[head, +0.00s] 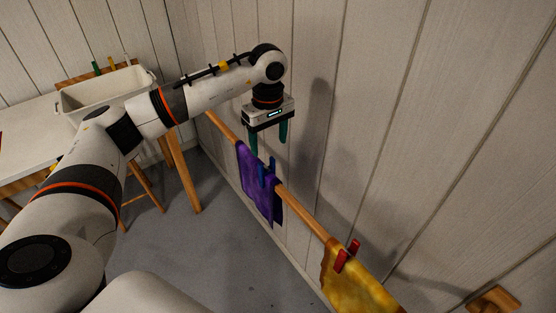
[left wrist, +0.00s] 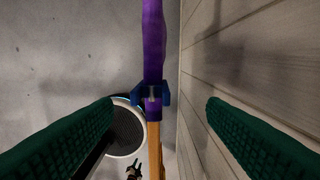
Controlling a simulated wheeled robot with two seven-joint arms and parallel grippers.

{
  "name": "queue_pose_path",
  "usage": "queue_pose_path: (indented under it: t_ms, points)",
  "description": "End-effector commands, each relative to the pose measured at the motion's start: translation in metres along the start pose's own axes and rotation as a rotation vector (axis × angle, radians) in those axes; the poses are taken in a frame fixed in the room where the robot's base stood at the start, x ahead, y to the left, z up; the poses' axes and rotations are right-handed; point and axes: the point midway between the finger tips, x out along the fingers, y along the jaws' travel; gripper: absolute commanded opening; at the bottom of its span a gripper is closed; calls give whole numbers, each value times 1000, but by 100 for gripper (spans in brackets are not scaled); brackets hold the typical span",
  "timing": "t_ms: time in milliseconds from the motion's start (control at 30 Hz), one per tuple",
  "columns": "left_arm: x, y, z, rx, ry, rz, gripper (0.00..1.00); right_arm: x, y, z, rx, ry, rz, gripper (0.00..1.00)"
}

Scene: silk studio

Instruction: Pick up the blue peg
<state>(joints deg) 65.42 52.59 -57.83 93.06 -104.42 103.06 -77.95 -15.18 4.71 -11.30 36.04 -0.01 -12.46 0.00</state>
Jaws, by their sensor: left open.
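The blue peg (head: 265,171) is clipped on the wooden rod (head: 300,207) over a purple cloth (head: 253,181). In the left wrist view the blue peg (left wrist: 164,96) sits at the end of the purple cloth, on the rod, close to midway between the fingers. My left gripper (head: 268,143) points down above the rod, its green fingers apart. In the left wrist view my left gripper (left wrist: 159,104) is open and empty, with a finger on each side of the rod.
A yellow cloth (head: 350,286) hangs nearer on the rod with a red peg (head: 347,255). The panelled wall (head: 400,130) runs close along the rod's right side. A white tub (head: 115,92) stands on a table at the left. The grey floor below is clear.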

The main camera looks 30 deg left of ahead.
Motion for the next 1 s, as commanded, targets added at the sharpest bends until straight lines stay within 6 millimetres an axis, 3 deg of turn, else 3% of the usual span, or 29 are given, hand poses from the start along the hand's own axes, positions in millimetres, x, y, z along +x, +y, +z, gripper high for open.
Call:
queue_pose_path:
  t_ms: [333, 467, 700, 833, 1000]
  points:
    - [55, 1, -1, 0, 3, 5, 66, -17, 10, -54, -1, 81, 12, 36]
    - [64, 1, -1, 1, 3, 3, 66, -18, 9, -49, -2, 75, 12, 36]
    - [93, 1, 0, -1, 4, 6, 66, -30, 5, -16, -2, 26, 8, 36]
    - [110, 1, 0, 0, 4, 3, 66, -32, 7, -18, -2, 28, 9, 36]
    - [116, 0, 0, 1, 3, 1, 66, -32, 10, -25, -1, 39, 13, 36]
